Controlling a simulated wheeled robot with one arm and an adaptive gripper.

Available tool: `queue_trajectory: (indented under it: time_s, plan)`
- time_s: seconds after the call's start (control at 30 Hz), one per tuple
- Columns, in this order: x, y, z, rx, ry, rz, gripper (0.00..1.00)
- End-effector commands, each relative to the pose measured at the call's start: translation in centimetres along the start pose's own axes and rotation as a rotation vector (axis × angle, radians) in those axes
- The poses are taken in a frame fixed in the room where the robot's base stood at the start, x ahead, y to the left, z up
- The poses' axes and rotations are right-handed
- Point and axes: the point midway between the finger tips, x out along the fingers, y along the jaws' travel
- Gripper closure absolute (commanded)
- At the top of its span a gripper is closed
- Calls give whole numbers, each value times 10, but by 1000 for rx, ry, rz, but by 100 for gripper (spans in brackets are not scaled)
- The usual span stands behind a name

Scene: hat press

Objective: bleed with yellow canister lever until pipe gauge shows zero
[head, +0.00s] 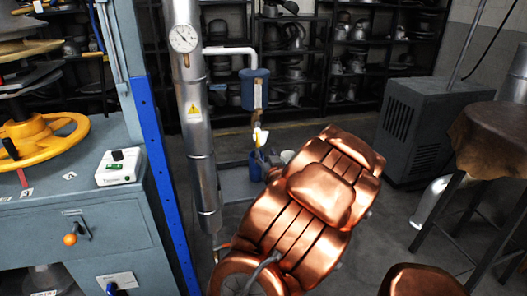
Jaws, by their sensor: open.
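The pipe gauge (184,39) is a round white dial on the tall silver pipe (196,130) in the head view; its reading is too small to tell. A blue canister (249,92) hangs to the right of the pipe, joined to it by a pale side pipe (230,51).
A grey-blue cabinet (70,225) with a yellow handwheel (45,138) and a blue post (163,180) stands at left. A blue container (255,166) is below the lever. A grey ribbed unit (425,125) and a leather-topped stool (490,140) stand at right.

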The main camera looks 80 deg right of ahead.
Motion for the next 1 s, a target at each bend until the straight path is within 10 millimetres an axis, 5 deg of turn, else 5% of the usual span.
queue_trajectory:
  time_s: [0.33,1.0]
  plan:
    - [-16,0,-1,1,5,1,56]
    - [-16,-1,-1,0,2,-2,56]
